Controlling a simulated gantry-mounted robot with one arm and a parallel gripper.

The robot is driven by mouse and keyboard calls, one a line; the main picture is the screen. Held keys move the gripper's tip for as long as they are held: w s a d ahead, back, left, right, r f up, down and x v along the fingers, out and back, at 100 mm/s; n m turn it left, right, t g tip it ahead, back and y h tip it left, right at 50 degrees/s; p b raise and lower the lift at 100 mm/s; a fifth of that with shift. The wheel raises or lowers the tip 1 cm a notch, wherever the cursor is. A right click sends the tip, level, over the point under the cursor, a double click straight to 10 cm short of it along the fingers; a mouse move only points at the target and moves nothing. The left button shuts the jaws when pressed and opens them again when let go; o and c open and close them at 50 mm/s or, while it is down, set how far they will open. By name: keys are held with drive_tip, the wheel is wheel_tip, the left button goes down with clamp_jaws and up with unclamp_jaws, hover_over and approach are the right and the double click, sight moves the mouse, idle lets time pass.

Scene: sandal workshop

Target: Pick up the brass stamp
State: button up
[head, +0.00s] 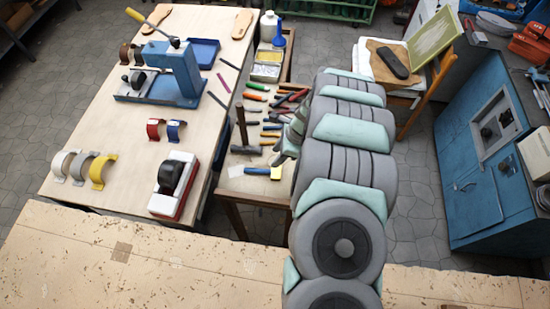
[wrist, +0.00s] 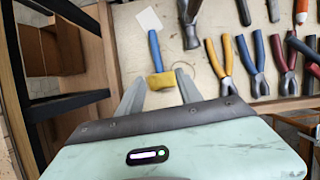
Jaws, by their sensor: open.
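The brass stamp, with a yellow brass head (wrist: 160,82) and a blue handle, lies on the small tool table; it also shows in the head view (head: 276,173). Its handle points toward a white card. In the wrist view my gripper (wrist: 161,88) is open, with one finger to each side of the brass head. Nothing is held between the fingers. The gap in height between fingertips and stamp is hard to tell. In the head view my arm hides part of the table beside the stamp.
A hammer (wrist: 192,25) lies close to the right of the stamp, with several pliers (wrist: 250,60) further right. A white card (wrist: 149,20) lies beyond the handle. A large pale worktable (head: 130,190) with a blue press (head: 175,75) stands to the left.

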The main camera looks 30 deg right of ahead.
hover_over(262, 170)
drive_tip(key=s+d, duration=0.2)
drive_tip(key=d, duration=0.1)
wheel_tip(262, 170, down, 5)
drive_tip(key=shift+a+r, duration=0.15)
drive_tip(key=shift+w+p+x, duration=0.2)
drive_tip(key=shift+p+x, duration=0.3)
drive_tip(key=shift+x, duration=2.4)
drive_tip(key=shift+a+r, duration=0.15)
clamp_jaws()
